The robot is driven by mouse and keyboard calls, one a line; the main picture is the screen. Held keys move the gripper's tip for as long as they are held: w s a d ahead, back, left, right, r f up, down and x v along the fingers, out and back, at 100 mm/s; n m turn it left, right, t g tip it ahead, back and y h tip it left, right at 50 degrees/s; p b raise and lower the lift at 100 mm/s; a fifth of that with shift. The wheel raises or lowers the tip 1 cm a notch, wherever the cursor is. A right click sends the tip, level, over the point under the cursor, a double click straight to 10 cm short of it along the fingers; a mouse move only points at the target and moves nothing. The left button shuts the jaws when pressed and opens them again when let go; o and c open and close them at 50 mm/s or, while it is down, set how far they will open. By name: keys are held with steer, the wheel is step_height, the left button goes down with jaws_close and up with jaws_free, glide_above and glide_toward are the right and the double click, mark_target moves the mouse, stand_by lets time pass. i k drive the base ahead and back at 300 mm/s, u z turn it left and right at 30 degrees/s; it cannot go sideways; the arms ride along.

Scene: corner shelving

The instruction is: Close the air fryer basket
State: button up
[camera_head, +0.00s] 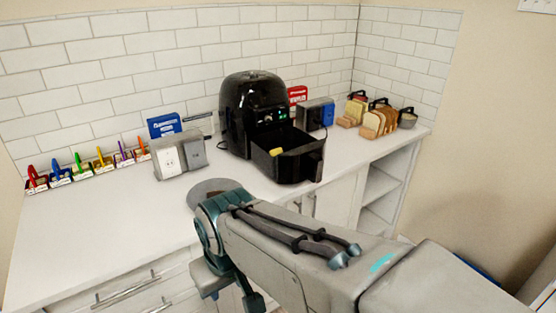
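The black air fryer (251,104) stands on the white counter against the tiled wall. Its basket (286,157) is pulled out toward the front right, with its open top showing. A small yellow piece of food (276,152) is in the basket. The basket handle (317,163) is at its front right end. My arm reaches in from the lower right, in front of the counter. Its end, with my gripper (230,290), is low and left of the basket, apart from it. Its fingers are partly hidden and their opening is unclear.
The counter (100,235) is clear at the front left. Left of the fryer stand a white and grey box (180,156) and a blue package (164,125). Right of it are a blue-grey appliance (315,114) and bread slices in a wooden holder (378,120). Small coloured items line the far left.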

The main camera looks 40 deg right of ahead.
mark_target(301, 158)
steer(key=u, duration=0.9)
steer(key=i, duration=0.8)
steer(key=z, duration=2.7)
steer(key=i, duration=0.5)
steer(key=z, duration=0.1)
